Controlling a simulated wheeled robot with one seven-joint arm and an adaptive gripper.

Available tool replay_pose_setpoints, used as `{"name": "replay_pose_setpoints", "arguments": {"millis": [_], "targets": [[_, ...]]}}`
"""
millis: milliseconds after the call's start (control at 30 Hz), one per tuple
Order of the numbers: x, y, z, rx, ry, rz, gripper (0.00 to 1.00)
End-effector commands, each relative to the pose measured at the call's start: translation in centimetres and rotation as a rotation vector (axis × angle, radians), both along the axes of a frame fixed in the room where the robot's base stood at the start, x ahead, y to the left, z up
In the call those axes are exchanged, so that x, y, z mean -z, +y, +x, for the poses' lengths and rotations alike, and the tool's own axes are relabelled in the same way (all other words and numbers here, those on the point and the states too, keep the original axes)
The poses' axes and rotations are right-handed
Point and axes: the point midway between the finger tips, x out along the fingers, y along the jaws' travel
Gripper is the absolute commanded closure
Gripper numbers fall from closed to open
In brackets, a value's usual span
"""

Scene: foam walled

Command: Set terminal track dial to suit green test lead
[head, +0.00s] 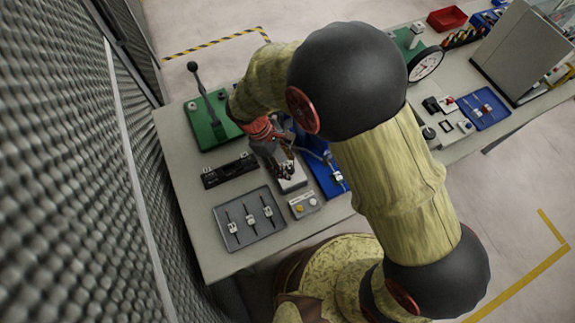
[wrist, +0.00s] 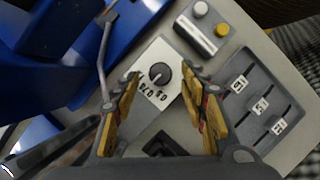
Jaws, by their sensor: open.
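The dial (wrist: 160,73) is a round black knob on a white panel with printed black marks, on top of a small box. In the head view the white box (head: 293,182) shows below my gripper (head: 283,168), which partly hides it. In the wrist view my gripper (wrist: 160,80) is open, with one yellowish finger on each side of the knob and gaps between. The knob's exact setting is hard to read. I cannot pick out a green test lead.
A grey box with white and yellow buttons (head: 304,204) stands beside the dial box. A blue tray (head: 326,182) lies to the right and a black slotted strip (head: 229,170) to the left. A green base with a lever (head: 209,127) stands behind.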

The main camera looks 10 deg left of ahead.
Motion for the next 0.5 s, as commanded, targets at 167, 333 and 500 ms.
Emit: {"name": "replay_pose_setpoints", "arguments": {"millis": [167,333,500], "targets": [[-3.5,1.5,0.4,-0.002,-0.005,0.003,0.57],[-6.5,2.7,0.7,-0.002,-0.002,0.003,0.57],[-8.4,3.4,0.9,-0.001,-0.001,0.001,0.57]]}}
